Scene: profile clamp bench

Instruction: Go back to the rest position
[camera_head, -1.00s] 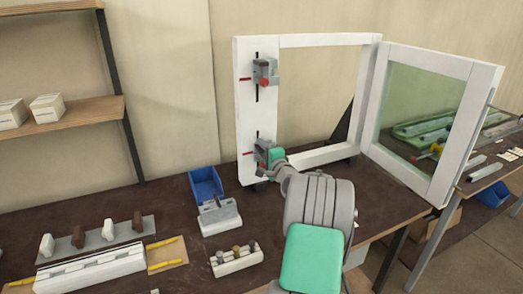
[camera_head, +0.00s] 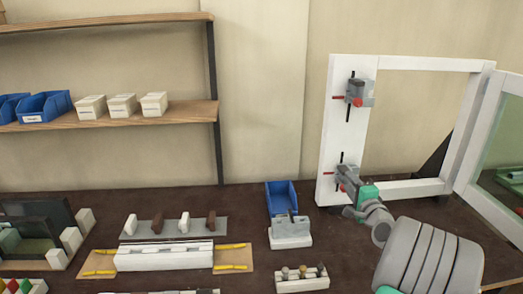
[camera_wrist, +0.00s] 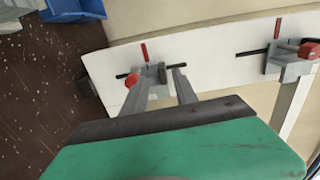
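My gripper (camera_head: 347,188) is at the lower clamp (camera_head: 350,171) on the left upright of the white window frame (camera_head: 335,120). In the wrist view, the two grey fingers of my gripper (camera_wrist: 162,76) are apart, with the lower clamp (camera_wrist: 159,71) at their tips. I cannot tell whether they touch it. Nothing is visibly held between the fingers. The upper clamp (camera_head: 357,92), grey with a red knob, sits higher on the same upright; it also shows in the wrist view (camera_wrist: 287,60). The fingertips are small and partly hidden in the head view.
A blue bin (camera_head: 283,198) and a grey block fixture (camera_head: 291,229) stand left of my arm. A white profile rail (camera_head: 165,257) and a peg holder (camera_head: 301,279) lie on the dark bench (camera_head: 250,262). A shelf (camera_head: 180,110) is on the wall. The open glazed sash (camera_head: 492,165) stands at right.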

